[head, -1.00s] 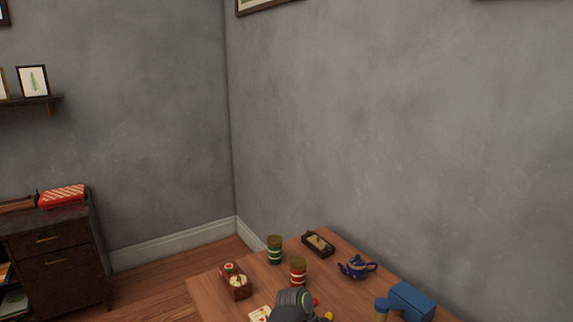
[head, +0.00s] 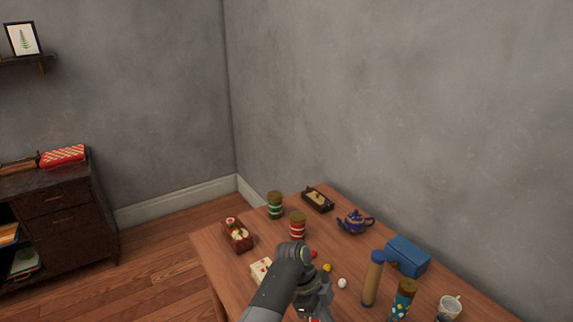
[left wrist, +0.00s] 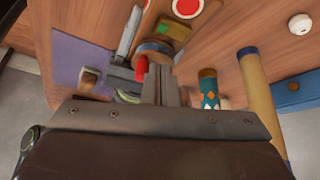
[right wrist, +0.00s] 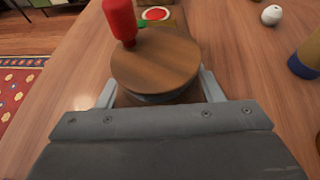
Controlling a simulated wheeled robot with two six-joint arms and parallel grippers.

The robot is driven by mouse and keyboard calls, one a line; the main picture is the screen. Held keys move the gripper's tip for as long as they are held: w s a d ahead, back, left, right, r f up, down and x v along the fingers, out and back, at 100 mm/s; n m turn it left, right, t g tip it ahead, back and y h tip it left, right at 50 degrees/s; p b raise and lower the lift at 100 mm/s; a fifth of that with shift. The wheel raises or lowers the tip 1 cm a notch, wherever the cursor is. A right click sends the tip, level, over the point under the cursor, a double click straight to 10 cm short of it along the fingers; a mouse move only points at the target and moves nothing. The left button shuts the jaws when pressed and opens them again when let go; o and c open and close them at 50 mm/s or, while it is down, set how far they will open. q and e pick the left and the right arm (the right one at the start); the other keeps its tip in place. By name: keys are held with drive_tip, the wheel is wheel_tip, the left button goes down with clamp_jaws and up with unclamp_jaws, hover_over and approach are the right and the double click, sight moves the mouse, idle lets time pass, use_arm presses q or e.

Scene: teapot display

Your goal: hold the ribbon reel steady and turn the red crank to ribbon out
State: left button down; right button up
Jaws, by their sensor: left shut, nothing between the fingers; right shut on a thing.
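The ribbon reel (right wrist: 158,64) fills the middle of the right wrist view as a round wooden disc. The red crank handle (right wrist: 120,20) stands upright at its far left edge. My right gripper (right wrist: 157,98) has a finger on each side of the reel and is shut on it. In the left wrist view the reel (left wrist: 153,48) lies just beyond my left gripper (left wrist: 162,82), which is shut and empty. The red crank (left wrist: 141,69) is close beside its fingers; I cannot tell if they touch. My arm hides the reel in the head view.
A blue-capped tube (head: 373,280), dotted tube (head: 403,300), blue box (head: 408,256) and cup (head: 449,308) stand right. A white ball (head: 342,283) lies near my arm. Behind are a blue teapot (head: 355,222), red-striped jar (head: 297,226) and green-striped jar (head: 275,205).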

use_arm(q)
drive_tip(key=shift+s+a, duration=0.2)
drive_tip(key=shift+s, duration=0.25)
drive_tip(key=shift+s+a, duration=0.2)
drive_tip(key=shift+s, duration=0.25)
drive_tip(key=shift+s+d+f, duration=0.1)
drive_tip(key=shift+s+d, duration=0.05)
drive_tip(key=shift+s, duration=0.1)
drive_tip(key=shift+a, duration=0.3)
drive_tip(key=shift+w+a+r, duration=0.1)
drive_tip(key=shift+r, duration=3.05)
drive_tip(key=shift+w, duration=0.1)
